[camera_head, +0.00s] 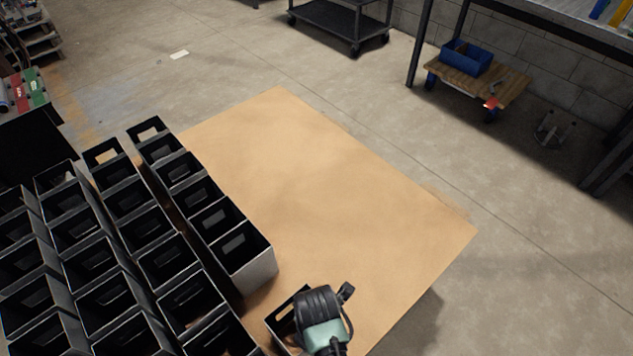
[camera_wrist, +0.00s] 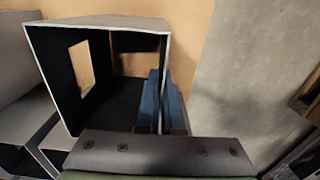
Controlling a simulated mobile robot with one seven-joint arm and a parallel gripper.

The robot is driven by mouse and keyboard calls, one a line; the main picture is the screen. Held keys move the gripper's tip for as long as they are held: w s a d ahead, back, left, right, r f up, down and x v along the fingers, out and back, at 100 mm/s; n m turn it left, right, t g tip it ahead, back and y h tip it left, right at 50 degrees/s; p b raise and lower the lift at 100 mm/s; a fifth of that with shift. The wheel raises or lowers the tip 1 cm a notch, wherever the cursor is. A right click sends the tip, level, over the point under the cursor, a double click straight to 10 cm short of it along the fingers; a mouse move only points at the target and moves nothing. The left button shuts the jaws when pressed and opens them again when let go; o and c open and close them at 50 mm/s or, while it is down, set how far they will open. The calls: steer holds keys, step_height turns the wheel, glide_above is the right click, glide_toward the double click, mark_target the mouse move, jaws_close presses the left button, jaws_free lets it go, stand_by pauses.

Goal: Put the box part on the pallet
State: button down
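The box part (camera_head: 279,323) is a black-inside open box at the bottom of the head view, over the near edge of the tan pallet top (camera_head: 330,190). My gripper (camera_head: 322,325) is above its right side and hides much of it. In the wrist view, the box part (camera_wrist: 100,24) has a pale rim and a window cut in its wall. The two blue fingers of my gripper (camera_wrist: 162,105) are close together at its right wall, one on each side, and look shut on it. Whether the box bottom touches the pallet is hidden.
Several rows of similar black boxes (camera_head: 125,205) fill the left, the nearest row close beside the held box. The pallet's middle and right are bare. A black cart (camera_head: 345,22), a wooden dolly (camera_head: 500,85) with a blue bin (camera_head: 466,57) and a workbench stand farther back.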

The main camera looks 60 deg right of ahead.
steer(key=shift+w+f, duration=0.1)
steer(key=shift+f, duration=0.05)
steer(key=c, duration=1.5)
jaws_free()
steer(key=shift+f, duration=0.1)
steer(key=o, duration=0.4)
steer(key=shift+o, duration=0.2)
step_height(320, 180, up, 12)
steer(key=p, duration=0.3)
steer(key=shift+r, duration=0.2)
